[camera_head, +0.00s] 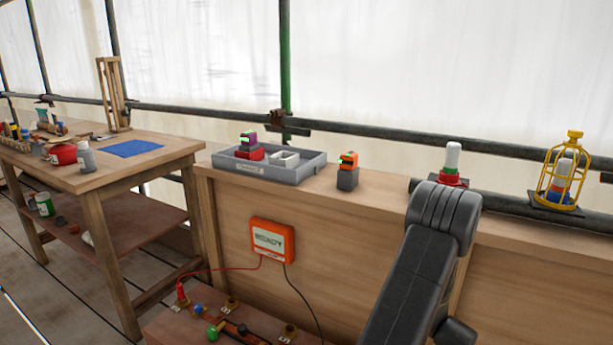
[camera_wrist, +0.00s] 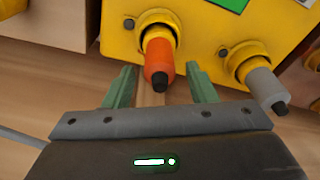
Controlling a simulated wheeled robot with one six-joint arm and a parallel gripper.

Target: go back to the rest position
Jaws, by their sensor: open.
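In the wrist view my gripper (camera_wrist: 162,72) has two green fingers standing apart. An orange plug-like piece (camera_wrist: 158,58) with a black tip sits in a yellow socket on a yellow box (camera_wrist: 200,18). Its tip reaches into the space between the fingertips, with gaps visible at both sides; I cannot tell the depth between them. A grey piece (camera_wrist: 262,85) with a black tip sits in another yellow socket to the right. In the head view my arm rises at the right and my gripper is hidden.
A grey tray (camera_head: 305,172) and a small orange-topped block (camera_head: 348,170) stand on the wooden ledge. Further right are a white-topped stack (camera_head: 453,158) and a yellow cage (camera_head: 545,185). A workbench (camera_head: 115,178) stands left. An orange box (camera_head: 272,243) hangs with wires below the ledge.

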